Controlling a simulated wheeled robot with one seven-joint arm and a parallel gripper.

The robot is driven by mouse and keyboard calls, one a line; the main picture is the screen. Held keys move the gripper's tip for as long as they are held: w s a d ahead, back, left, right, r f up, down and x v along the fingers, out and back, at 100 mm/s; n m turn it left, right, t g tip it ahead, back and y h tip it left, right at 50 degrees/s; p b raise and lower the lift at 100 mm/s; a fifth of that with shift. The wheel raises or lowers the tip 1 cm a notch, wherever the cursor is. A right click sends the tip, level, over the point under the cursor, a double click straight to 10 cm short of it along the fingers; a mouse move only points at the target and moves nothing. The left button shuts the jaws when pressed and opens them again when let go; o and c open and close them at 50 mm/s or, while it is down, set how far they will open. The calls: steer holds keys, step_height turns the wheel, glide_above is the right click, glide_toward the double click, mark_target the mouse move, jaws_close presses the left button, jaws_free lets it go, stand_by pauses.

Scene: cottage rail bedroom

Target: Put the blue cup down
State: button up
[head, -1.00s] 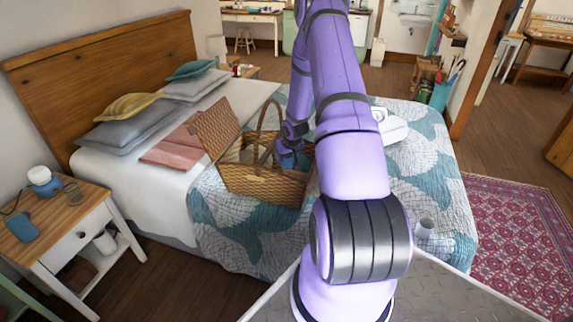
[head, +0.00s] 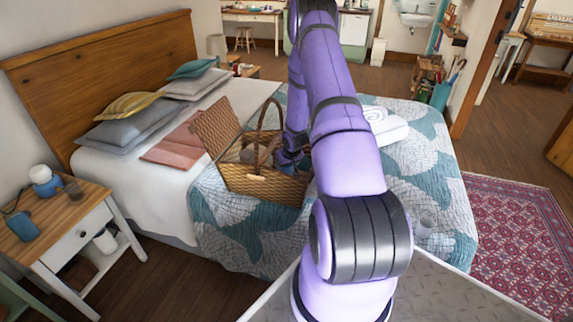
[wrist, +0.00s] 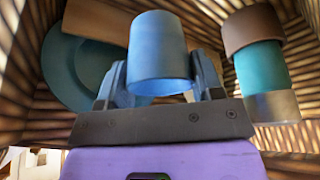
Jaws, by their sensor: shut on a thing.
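The blue cup (wrist: 158,52) is between the two fingers of my gripper (wrist: 160,85), which is shut on it. In the wrist view, woven walls surround the cup, so it is inside the wicker basket (head: 262,188). In the head view my gripper (head: 287,160) is at the right part of the open basket, and my arm and the basket wall hide most of the cup. A round teal plate (wrist: 62,62) leans at the left in the wrist view. A brown-capped teal flask (wrist: 260,62) is at the right. I cannot tell whether the cup touches the basket floor.
The basket stands on a bed with a patterned quilt (head: 240,235), its lid (head: 216,127) open to the left and its handle (head: 262,118) upright. A folded white towel (head: 385,125) lies right of my arm.

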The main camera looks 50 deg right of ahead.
steer(key=shift+f, duration=0.15)
steer(key=o, duration=1)
steer(key=shift+r, duration=0.25)
steer(key=v, duration=1.2)
steer(key=shift+r, duration=0.4)
